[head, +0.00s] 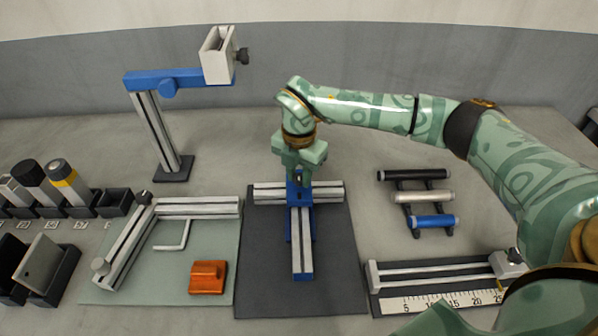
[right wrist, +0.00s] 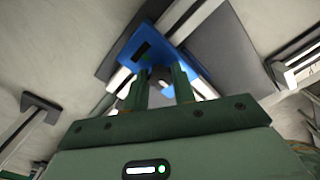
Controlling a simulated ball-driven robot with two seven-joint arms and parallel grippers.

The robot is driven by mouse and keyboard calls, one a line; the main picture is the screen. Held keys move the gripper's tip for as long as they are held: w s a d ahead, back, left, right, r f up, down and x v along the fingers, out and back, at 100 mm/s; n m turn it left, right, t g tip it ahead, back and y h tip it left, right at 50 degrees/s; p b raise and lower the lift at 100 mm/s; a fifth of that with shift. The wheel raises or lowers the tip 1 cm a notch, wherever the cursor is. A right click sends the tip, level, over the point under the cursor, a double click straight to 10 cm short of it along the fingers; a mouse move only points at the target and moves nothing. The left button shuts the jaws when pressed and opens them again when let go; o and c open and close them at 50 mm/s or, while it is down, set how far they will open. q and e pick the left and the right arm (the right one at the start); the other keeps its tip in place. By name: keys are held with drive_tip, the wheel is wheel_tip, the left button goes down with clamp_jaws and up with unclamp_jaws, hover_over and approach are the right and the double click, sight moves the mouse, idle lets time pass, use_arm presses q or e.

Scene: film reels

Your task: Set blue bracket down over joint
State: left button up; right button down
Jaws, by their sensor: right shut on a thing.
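The blue bracket (head: 296,193) is at the joint of two silver profiles that form a T on the dark mat (head: 262,285). One profile (head: 328,191) runs crosswise and the other (head: 301,238) runs toward me. My right gripper (head: 299,176) points down and is shut on the bracket. In the right wrist view the bracket (right wrist: 143,50) shows as a blue plate with a dark slot, beyond the two fingers (right wrist: 159,88). I cannot tell whether it touches the profiles. The gripper hides part of the joint. My left gripper is not in view.
To the left, a green mat (head: 205,228) holds an angled profile frame, a hex key (head: 176,240) and an orange block (head: 208,277). A blue-armed stand (head: 160,130) rises behind. To the right are a roller rack (head: 422,196) and a ruler fixture (head: 440,275).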

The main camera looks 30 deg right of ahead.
drive_tip(key=shift+f, duration=0.25)
drive_tip(key=c, duration=1.1)
unclamp_jaws()
drive_tip(key=shift+r, duration=0.1)
